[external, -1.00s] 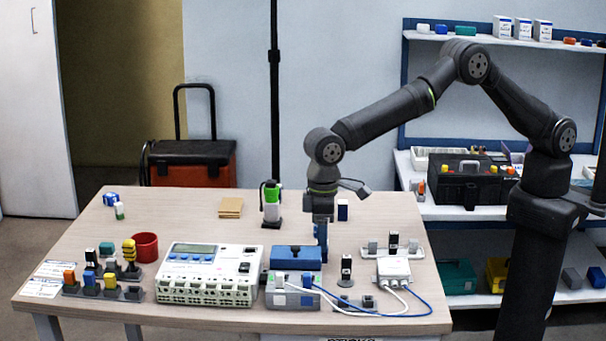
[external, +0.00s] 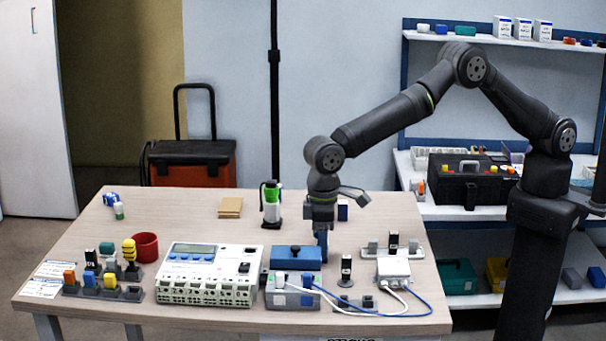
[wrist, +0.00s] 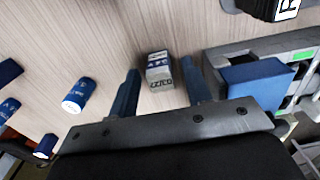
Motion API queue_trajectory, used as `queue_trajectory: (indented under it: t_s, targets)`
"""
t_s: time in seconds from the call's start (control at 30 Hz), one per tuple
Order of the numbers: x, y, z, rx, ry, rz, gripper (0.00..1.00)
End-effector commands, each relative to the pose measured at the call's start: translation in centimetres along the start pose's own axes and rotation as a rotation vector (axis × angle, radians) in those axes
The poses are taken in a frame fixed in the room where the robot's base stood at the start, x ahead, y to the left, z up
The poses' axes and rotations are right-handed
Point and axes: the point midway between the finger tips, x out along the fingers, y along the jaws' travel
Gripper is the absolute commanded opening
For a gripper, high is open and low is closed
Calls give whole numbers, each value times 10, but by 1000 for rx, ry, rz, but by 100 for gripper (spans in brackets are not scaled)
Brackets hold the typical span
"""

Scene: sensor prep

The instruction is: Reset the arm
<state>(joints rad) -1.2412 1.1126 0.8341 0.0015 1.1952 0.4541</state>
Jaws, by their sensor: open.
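My gripper (external: 321,245) points down over the table, just right of the blue-topped grey box (external: 296,258). In the wrist view my gripper (wrist: 162,88) has its two blue fingers apart. A small grey and blue block (wrist: 159,68) with lettering shows between and beyond the fingertips, and I cannot tell how far below them it is. Nothing is seen clamped between the fingers. In the external view the arm hides part of the table behind the gripper.
A white and green bottle (external: 271,206) stands left of my gripper. A white box with cables (external: 393,268) and a dark upright piece (external: 346,267) are to the right. A metering device (external: 209,274) and red cup (external: 145,247) are left. The table's back left (external: 170,212) is mostly clear.

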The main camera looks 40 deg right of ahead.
Motion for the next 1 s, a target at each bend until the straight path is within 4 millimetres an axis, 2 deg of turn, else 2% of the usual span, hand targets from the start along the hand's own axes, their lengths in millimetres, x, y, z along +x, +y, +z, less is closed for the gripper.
queue_trajectory:
  t_s: [0.07, 0.1, 0.27, 0.9, 1.0]
  targets:
    - [18, 0, 1, 0, -3, 1, 45]
    - [3, 0, -1, 0, 5, -2, 45]
    - [-31, 0, -1, 1, 5, -1, 45]
    - [-96, 111, 12, 4, 2, 1, 45]
    - [-101, 130, 17, 1, 0, 1, 45]
